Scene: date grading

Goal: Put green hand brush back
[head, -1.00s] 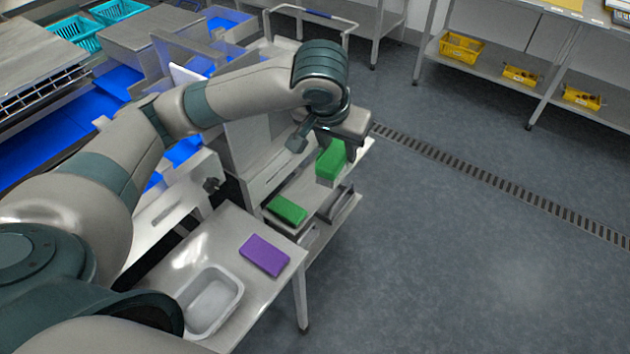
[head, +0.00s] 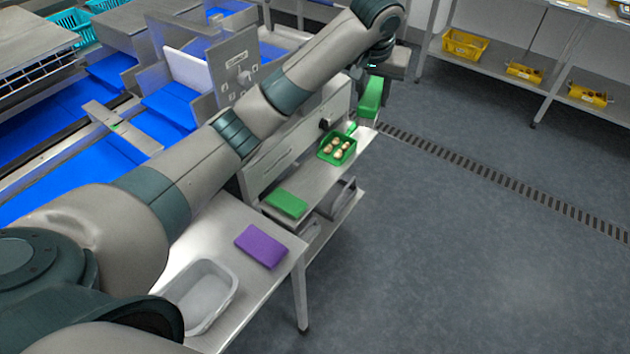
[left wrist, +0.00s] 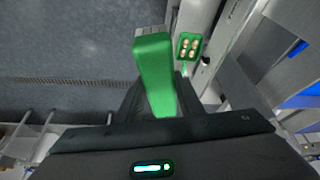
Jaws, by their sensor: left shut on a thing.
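My left gripper (head: 374,76) is shut on the green hand brush (head: 371,97), which hangs below it beyond the far end of the steel side shelf. In the left wrist view the brush (left wrist: 154,70) sits between the dark fingers, with its greyish bristle end pointing away. My left gripper (left wrist: 155,105) hides part of its near end. The brush is in the air, apart from the shelf (head: 314,182). My right gripper is not in view.
A green tray (head: 345,149) with several dates sits on the shelf, near a flat green block (head: 286,204). A purple block (head: 261,246) and a grey tub (head: 230,291) are on the nearer table. Floor to the right is clear.

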